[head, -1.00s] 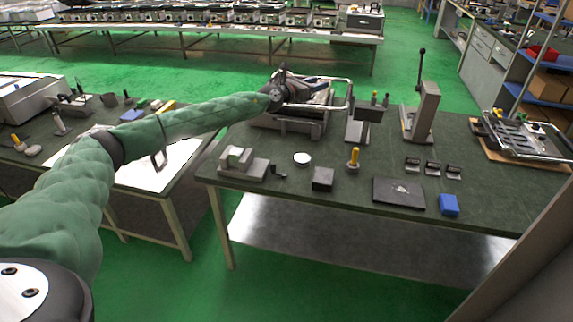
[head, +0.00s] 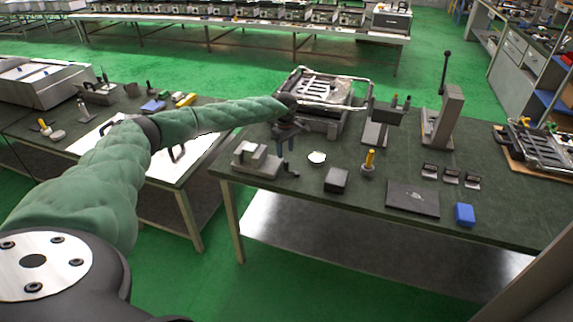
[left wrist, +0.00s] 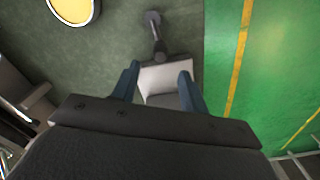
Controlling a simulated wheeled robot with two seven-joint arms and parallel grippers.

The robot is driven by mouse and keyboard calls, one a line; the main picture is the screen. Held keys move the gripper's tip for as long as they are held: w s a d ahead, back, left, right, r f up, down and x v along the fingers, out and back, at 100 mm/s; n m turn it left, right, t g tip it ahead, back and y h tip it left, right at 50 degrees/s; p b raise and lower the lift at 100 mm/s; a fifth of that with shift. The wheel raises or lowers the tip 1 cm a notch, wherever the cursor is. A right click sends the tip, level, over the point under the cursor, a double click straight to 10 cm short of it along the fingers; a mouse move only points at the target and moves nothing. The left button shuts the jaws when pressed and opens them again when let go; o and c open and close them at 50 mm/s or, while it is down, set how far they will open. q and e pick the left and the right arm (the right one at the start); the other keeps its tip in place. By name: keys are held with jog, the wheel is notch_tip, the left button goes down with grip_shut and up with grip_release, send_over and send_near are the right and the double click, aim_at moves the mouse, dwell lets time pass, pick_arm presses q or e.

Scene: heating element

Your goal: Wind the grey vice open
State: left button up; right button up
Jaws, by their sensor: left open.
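The grey vice (head: 252,160) sits at the left front of the dark green worktable, with its dark crank handle (head: 291,170) at its right end. In the left wrist view the vice's light grey body (left wrist: 165,80) lies between and below my two blue fingers, and the crank (left wrist: 155,28) points away beyond the fingertips. My left gripper (head: 287,146) points down above the vice's crank end; it is open and empty, and it also shows in the left wrist view (left wrist: 159,72). Part of the vice is hidden by the gripper body in the wrist view. My right gripper is not seen.
A metal fixture (head: 325,95) is behind. The table's left edge is close to the vice.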

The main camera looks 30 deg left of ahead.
aim_at(286, 164)
pick_arm(q)
jog(key=shift+d+f+m, duration=0.1)
jog(key=shift+m, duration=0.3)
jog(key=shift+f+p, duration=0.4)
jog(key=shift+f, duration=0.05)
notch_tip(286, 164, down, 5)
jog(key=shift+f+p, duration=0.15)
jog(key=shift+p, duration=1.1)
jog(key=shift+f, duration=0.75)
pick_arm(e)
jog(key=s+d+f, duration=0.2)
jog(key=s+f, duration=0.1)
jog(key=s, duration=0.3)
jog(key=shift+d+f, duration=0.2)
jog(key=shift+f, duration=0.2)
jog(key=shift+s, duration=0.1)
pick_arm(q)
grip_shut()
